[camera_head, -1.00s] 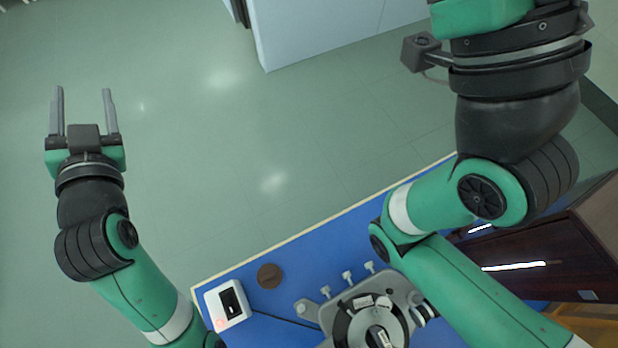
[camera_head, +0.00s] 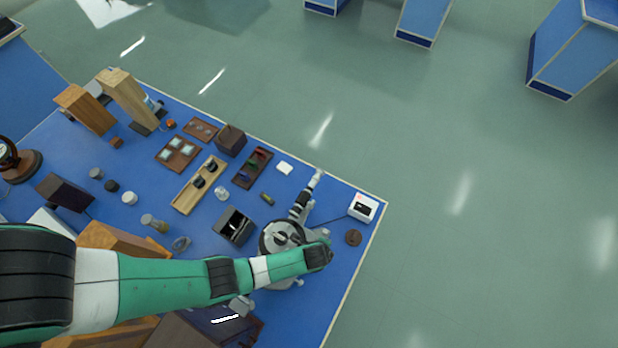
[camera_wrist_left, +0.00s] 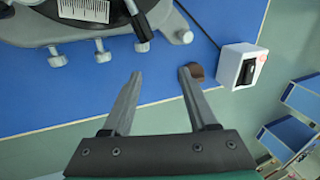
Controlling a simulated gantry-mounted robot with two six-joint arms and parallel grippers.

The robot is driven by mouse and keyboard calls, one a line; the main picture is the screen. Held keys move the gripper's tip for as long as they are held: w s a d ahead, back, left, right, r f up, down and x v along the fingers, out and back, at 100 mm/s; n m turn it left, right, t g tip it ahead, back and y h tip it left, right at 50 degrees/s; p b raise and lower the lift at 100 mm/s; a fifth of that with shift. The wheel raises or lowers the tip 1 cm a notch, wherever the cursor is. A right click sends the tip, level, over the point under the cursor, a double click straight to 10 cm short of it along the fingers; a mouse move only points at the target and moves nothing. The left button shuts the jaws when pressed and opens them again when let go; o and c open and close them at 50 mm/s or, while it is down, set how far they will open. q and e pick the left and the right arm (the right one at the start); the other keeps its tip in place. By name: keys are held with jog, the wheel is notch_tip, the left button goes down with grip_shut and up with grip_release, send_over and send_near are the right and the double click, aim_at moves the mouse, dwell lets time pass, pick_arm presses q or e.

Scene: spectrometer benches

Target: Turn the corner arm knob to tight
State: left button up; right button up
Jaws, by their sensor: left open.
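The spectrometer (camera_head: 278,240) stands on the blue bench (camera_head: 335,290), a round grey body with a tube (camera_head: 302,200) pointing up the picture. I cannot tell which is the corner arm knob. My left gripper (camera_wrist_left: 160,75) is open and empty, its fingertips apart from the knobs. In the head view my forearm hides its fingers and part of the spectrometer. My right gripper is out of view.
Trays, wooden blocks and small parts fill the left bench. Floor beyond the bench edge is clear.

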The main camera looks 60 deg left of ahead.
pick_arm(q)
jog(key=s+r+p, duration=0.4)
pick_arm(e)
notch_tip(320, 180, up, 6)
pick_arm(q)
jog(key=shift+g, duration=0.4)
jog(key=b+x, duration=1.2)
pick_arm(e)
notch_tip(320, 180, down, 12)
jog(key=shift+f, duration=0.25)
pick_arm(q)
grip_shut()
